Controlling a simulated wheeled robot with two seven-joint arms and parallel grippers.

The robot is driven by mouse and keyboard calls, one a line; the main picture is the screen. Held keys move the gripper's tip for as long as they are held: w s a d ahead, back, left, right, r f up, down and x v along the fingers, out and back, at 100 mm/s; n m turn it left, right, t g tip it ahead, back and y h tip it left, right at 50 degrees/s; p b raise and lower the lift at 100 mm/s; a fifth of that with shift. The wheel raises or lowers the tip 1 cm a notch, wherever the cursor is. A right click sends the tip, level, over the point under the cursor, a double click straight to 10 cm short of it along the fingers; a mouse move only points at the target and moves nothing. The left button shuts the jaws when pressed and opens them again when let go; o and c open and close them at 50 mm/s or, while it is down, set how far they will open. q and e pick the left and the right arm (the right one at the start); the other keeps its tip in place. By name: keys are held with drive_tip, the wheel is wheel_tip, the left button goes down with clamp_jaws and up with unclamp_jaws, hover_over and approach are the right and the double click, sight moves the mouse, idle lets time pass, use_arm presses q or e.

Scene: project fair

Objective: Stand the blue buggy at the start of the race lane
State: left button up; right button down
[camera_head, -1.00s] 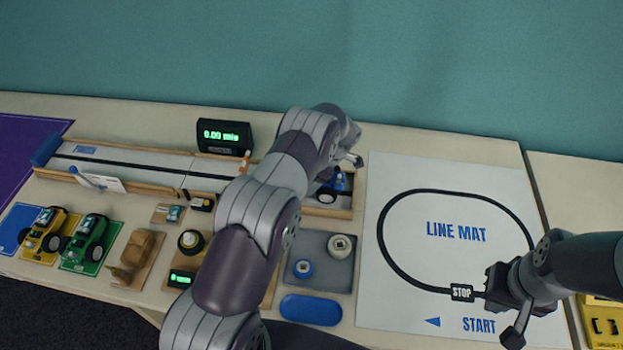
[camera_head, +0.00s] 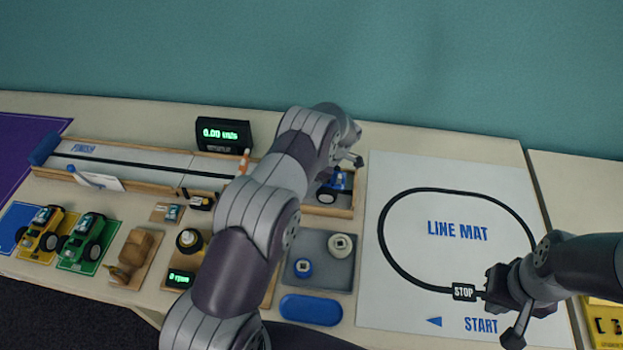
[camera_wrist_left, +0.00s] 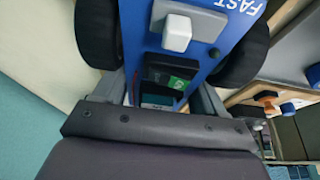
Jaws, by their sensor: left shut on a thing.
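The blue buggy (camera_head: 338,184) is at the right end of the race lane (camera_head: 120,158) in the head view, partly hidden by my left arm. In the left wrist view the buggy (camera_wrist_left: 215,30) fills the top, with black wheels, a white block and the word FAST on its blue body. My left gripper (camera_wrist_left: 165,95) is shut on the buggy. Whether its wheels touch the lane cannot be told. My right gripper (camera_head: 505,295) hangs over the line mat near STOP; its fingers are too unclear to judge.
Yellow (camera_head: 42,232) and green (camera_head: 86,240) buggies stand at the left. A speed display (camera_head: 224,134) stands behind the lane. A grey tray (camera_head: 322,262) with two round parts and a blue dish (camera_head: 310,309) lie before it. The line mat (camera_head: 400,310) lies right.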

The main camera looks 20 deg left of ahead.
use_arm(q)
drive_tip(key=shift+f, duration=0.1)
idle(0.6)
drive_tip(key=shift+b, duration=0.45)
drive_tip(key=o, duration=1)
drive_tip(key=shift+c, duration=0.2)
drive_tip(key=p+v, duration=0.4)
drive_tip(key=v, duration=0.2)
drive_tip(key=shift+a+r, duration=0.1)
drive_tip(key=shift+r, duration=0.15)
drive_tip(key=p+v, duration=0.6)
drive_tip(key=p, duration=0.3)
drive_tip(key=shift+r+p, duration=0.2)
drive_tip(key=shift+p, duration=0.2)
drive_tip(key=shift+d, duration=0.25)
drive_tip(key=shift+f, duration=0.1)
